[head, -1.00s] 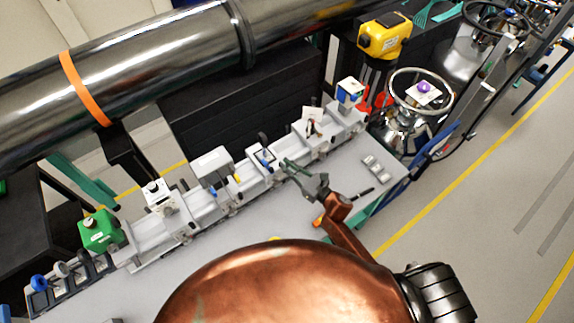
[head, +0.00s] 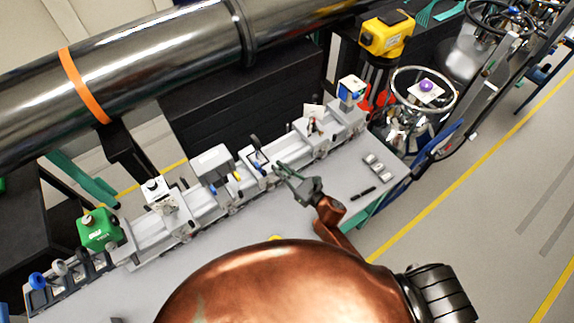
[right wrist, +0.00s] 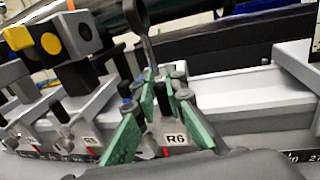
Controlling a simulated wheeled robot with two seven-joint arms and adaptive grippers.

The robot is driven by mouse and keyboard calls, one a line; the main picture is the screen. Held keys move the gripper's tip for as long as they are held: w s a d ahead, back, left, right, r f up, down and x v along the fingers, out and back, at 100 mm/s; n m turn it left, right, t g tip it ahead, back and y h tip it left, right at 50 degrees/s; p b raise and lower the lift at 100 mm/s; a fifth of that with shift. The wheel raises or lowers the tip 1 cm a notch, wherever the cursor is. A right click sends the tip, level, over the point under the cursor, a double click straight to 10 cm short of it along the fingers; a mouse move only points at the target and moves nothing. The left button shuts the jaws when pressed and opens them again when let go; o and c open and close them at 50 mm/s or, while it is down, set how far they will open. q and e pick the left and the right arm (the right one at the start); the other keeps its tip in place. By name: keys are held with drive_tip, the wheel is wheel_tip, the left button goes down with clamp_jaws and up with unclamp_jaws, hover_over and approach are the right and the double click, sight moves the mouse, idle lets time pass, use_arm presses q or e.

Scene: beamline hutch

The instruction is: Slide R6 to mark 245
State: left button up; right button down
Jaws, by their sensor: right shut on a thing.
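The carriage R6 (right wrist: 175,139) shows its white label in the right wrist view, between my green fingers. It carries a dark upright post with a ring on top. In the head view it (head: 257,161) sits on the middle of the pale rail (head: 145,251). My right gripper (right wrist: 167,98) is shut on R6; it also shows in the head view (head: 277,171), reaching from the front side. A scale strip (right wrist: 303,157) runs along the rail's front, but mark 245 cannot be made out. My left gripper is out of view.
In the right wrist view a neighbouring labelled carriage (right wrist: 88,139) stands close on the left, with a black and yellow block (right wrist: 52,38) above. Clear rail (right wrist: 240,100) lies to the right. A white-boxed carriage (head: 212,164) and a green box (head: 99,230) stand farther left in the head view.

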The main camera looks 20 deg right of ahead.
drive_tip(key=a, duration=0.1)
drive_tip(key=s+a, duration=0.1)
drive_tip(key=a+b, duration=0.1)
drive_tip(key=a, duration=0.1)
drive_tip(key=shift+s, duration=0.3)
drive_tip(key=c, duration=2)
unclamp_jaws()
drive_tip(key=shift+s+d, duration=0.1)
drive_tip(key=shift+s, duration=0.05)
drive_tip(key=v, duration=1.1)
drive_tip(key=shift+s+d, duration=0.2)
drive_tip(key=shift+s, duration=0.05)
